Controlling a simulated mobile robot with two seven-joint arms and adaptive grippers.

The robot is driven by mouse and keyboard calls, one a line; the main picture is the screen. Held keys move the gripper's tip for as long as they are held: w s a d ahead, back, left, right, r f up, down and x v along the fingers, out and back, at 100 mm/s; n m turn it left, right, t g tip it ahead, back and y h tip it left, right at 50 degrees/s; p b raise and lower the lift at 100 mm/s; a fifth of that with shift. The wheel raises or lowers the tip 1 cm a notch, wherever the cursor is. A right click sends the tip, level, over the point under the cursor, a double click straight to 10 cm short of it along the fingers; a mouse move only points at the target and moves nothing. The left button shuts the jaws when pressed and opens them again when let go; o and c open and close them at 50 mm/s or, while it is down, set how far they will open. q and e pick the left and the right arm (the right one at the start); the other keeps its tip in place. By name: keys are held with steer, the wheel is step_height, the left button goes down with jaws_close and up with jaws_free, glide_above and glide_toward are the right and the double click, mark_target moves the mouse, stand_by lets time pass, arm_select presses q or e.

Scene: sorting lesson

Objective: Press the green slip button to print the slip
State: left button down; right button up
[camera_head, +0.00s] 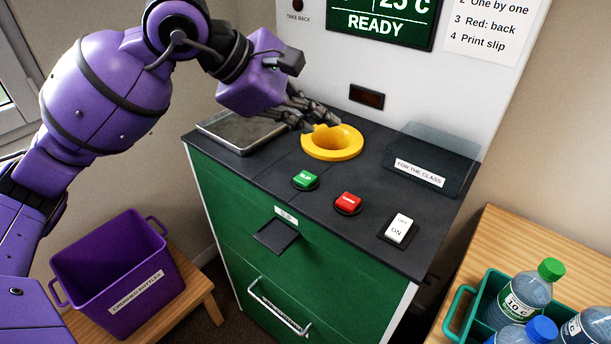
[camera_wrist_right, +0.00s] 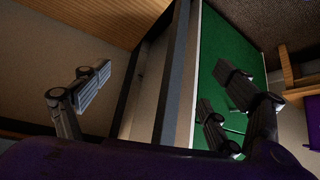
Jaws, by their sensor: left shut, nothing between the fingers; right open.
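The green slip button (camera_head: 305,180) sits on the dark top of the green machine, left of a red button (camera_head: 348,201). My left gripper (camera_head: 318,118) is shut and empty above the back of the machine top. Its fingertips are just behind the yellow ring (camera_head: 342,154) around the round opening, apart from the green button. A small dark slip outlet (camera_head: 276,236) with a label is on the machine's front. My right gripper (camera_wrist_right: 165,95) shows in the right wrist view, open with nothing between its fingers, with the machine's green side beyond it.
A white rocker switch (camera_head: 399,229) and a clear box marked for the glass (camera_head: 424,170) stand at the right. A metal tray (camera_head: 221,129) is at the back left. A purple crate (camera_head: 78,262) stands lower left, a teal bottle crate (camera_head: 457,310) lower right. The screen (camera_head: 376,27) reads READY.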

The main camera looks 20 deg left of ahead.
arm_select(q)
steer(key=b, duration=0.4)
glide_above(305, 179)
steer(key=d, duration=0.2)
steer(key=f, duration=0.8)
steer(key=shift+s+a, duration=0.2)
steer(key=shift+a, duration=0.05)
steer(key=shift+f+b, duration=0.35)
steer(key=shift+b, duration=0.15)
steer(key=shift+f, duration=0.3)
steer(key=shift+f+b, duration=0.1)
steer(key=shift+b, duration=0.25)
